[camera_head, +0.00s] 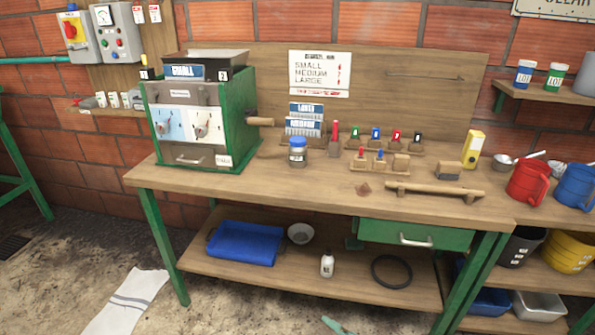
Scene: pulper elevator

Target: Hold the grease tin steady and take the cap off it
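A small grey jar with a blue cap (297,152) stands upright on the workbench, just right of the green machine. It looks like the grease tin, but its label is too small to read. The cap sits on top of it. Neither of my grippers shows in the head view, and nothing is touching the jar.
The green machine (203,115) stands left of the jar, its wooden handle (260,121) reaching toward it. Label cards (305,118) and a red-handled tool (335,138) are close behind and right. The bench top (275,180) in front is clear. Red (526,183) and blue mugs stand far right.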

